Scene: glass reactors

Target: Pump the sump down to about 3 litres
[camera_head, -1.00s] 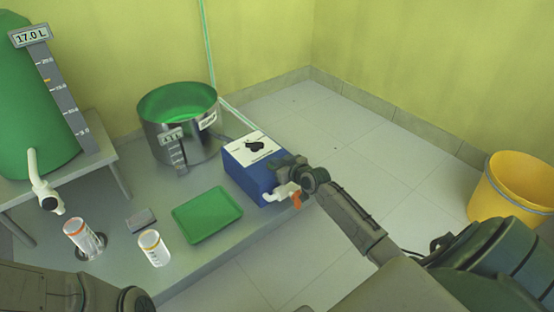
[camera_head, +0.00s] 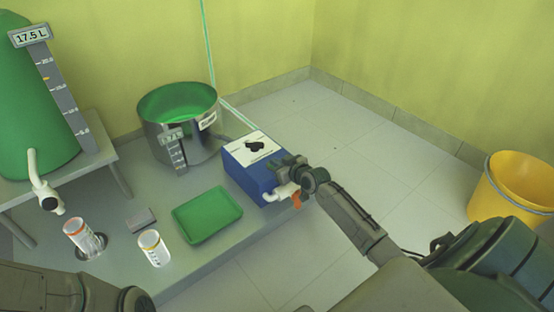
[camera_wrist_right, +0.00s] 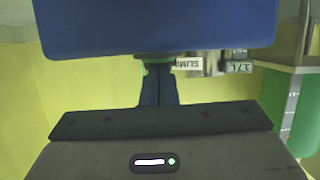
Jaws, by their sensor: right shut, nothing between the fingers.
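The sump is a steel pot (camera_head: 160,142) with green liquid, standing at the back of the low platform. Its small display (camera_head: 172,134) seems to read 3.7 L. The blue pump box (camera_head: 248,180) has a white top with a black knob (camera_head: 255,146). A white spout with an orange handle (camera_head: 297,199) is at its front. My right gripper (camera_head: 284,163) is shut and empty at the box's right side; in the wrist view its fingers (camera_wrist_right: 158,88) are together below the blue box (camera_wrist_right: 160,25). The green tank (camera_head: 22,110) at the left reads 17.5 L.
A green tray (camera_head: 207,214), two clear jars (camera_head: 154,248) and a small grey block (camera_head: 141,220) are on the platform (camera_head: 115,272). A yellow bucket (camera_head: 512,190) stands on the floor at the right. The floor (camera_head: 350,150) behind my right arm is clear.

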